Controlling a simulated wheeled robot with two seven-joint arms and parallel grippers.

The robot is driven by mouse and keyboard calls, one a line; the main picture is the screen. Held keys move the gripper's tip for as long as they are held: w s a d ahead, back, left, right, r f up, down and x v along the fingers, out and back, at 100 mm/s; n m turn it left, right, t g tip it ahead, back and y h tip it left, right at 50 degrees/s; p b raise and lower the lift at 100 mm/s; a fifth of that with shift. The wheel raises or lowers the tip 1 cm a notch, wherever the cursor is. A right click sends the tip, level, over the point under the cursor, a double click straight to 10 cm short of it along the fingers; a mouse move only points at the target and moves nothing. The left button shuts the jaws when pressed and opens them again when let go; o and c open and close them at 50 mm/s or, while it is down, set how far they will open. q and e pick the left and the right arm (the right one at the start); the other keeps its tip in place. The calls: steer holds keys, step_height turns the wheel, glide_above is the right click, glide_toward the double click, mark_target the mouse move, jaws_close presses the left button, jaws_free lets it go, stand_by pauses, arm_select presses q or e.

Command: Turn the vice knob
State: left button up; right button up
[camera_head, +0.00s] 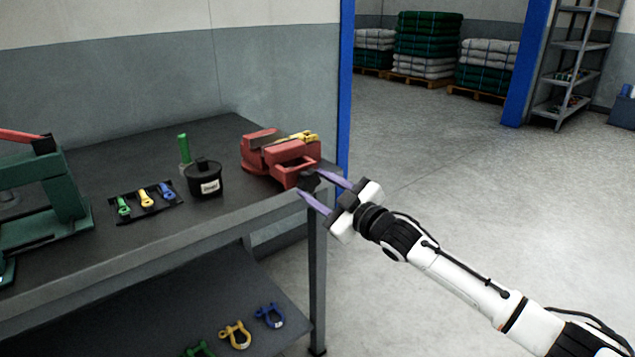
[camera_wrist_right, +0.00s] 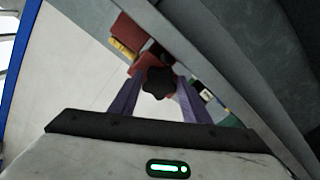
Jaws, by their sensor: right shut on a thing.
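The red vice (camera_head: 290,160) stands at the right end of the dark workbench, with a yellow piece (camera_head: 305,137) on its top. Its black knob (camera_head: 309,182) faces the front right edge. In the right wrist view the knob (camera_wrist_right: 158,82) is a dark lobed shape in front of the red vice body (camera_wrist_right: 132,36). My right gripper (camera_head: 320,187) reaches in from the right, its purple fingers on either side of the knob. My left gripper is not in view.
On the workbench (camera_head: 120,160) stand a black pot (camera_head: 204,180), a green bottle (camera_head: 184,150), a mat with coloured shackles (camera_head: 146,200) and a green press (camera_head: 45,200). More shackles lie on the lower shelf (camera_head: 200,295). The floor at the right is clear.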

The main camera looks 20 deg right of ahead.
steer(key=n, duration=0.2)
steer(key=n+p, duration=0.1)
steer(key=n, duration=0.3)
steer(key=shift+w+d+r+p, duration=0.1)
steer(key=shift+r+p, duration=0.3)
steer(key=n, duration=0.6)
steer(key=shift+r+n+p, duration=0.15)
steer(key=shift+n+p, duration=0.2)
steer(key=shift+n, duration=0.05)
steer(key=shift+w+d, duration=0.1)
steer(key=o, duration=1)
steer(key=shift+o, duration=0.2)
steer(key=shift+f, duration=0.2)
